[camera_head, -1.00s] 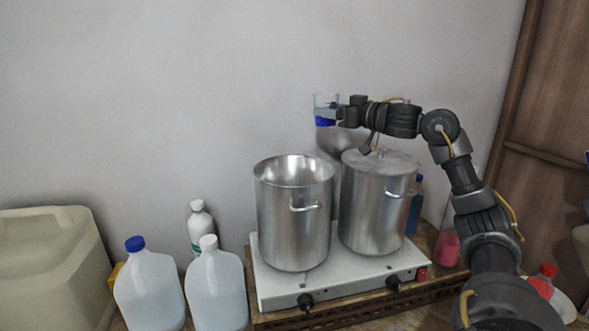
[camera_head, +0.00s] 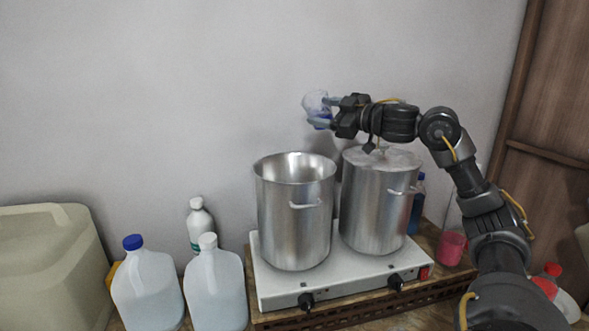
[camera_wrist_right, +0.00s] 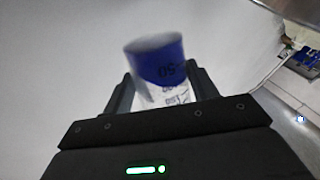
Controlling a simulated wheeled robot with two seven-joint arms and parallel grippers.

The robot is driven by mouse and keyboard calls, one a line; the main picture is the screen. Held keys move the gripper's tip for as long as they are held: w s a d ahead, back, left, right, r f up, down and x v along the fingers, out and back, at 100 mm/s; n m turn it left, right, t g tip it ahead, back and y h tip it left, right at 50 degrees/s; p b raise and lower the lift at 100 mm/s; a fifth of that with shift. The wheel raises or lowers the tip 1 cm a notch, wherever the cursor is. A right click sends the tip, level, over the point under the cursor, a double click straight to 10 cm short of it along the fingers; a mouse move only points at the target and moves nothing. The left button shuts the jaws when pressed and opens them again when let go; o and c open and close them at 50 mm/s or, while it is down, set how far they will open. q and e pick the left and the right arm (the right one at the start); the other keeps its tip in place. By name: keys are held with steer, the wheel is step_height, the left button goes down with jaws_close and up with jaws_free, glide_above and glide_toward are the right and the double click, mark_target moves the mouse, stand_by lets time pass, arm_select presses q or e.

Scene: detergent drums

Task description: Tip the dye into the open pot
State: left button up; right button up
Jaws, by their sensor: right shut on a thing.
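My right gripper (camera_head: 328,111) is shut on a small clear beaker (camera_head: 315,101) with blue dye in its lower part. The beaker is tilted, high above the back right rim of the open pot (camera_head: 295,220). The open pot is steel, stands upright on the left of the hotplate and has no lid. I see no dye stream between beaker and pot; the pot's floor is hidden. In the right wrist view the beaker (camera_wrist_right: 158,68) sits between both fingers, with blue dye and printed marks showing. My left gripper is out of view.
A lidded steel pot (camera_head: 375,205) stands right of the open pot on the white hotplate (camera_head: 340,283). White-clear jugs (camera_head: 148,290) and a beige canister (camera_head: 45,265) stand at left. A beaker of pink liquid (camera_head: 451,248) is at right.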

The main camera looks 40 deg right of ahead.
steer(key=shift+a+r+n, duration=0.3)
steer(key=shift+r, duration=0.1)
steer(key=shift+a+n, duration=0.25)
steer(key=shift+n, duration=0.05)
steer(key=shift+f+n+b, duration=0.3)
steer(key=shift+f+n, duration=0.05)
steer(key=shift+n, duration=0.05)
steer(key=shift+f+n+b, duration=0.4)
steer(key=shift+n, duration=0.7)
steer(key=shift+a+f+n, duration=0.1)
steer(key=shift+a+n, duration=0.05)
steer(key=shift+n, duration=0.15)
steer(key=shift+a+f+n+b, duration=0.1)
steer(key=shift+f+n+b, duration=0.25)
steer(key=shift+n, duration=0.4)
steer(key=shift+a+f+n+b, duration=0.1)
steer(key=shift+f+n+b, duration=0.25)
steer(key=shift+n, duration=0.4)
steer(key=shift+s+a+f+n+b, duration=0.1)
steer(key=shift+a+f+n+b, duration=0.35)
steer(key=shift+f+b, duration=0.1)
steer(key=shift+s+a+f+n+b, duration=0.1)
steer(key=shift+a+f+n+b, duration=0.2)
steer(key=shift+f+n+b, duration=0.2)
steer(key=shift+w+a+f+n+b, duration=0.1)
steer(key=shift+f+n+b, duration=0.3)
steer(key=shift+n, duration=0.45)
steer(key=shift+r, duration=0.1)
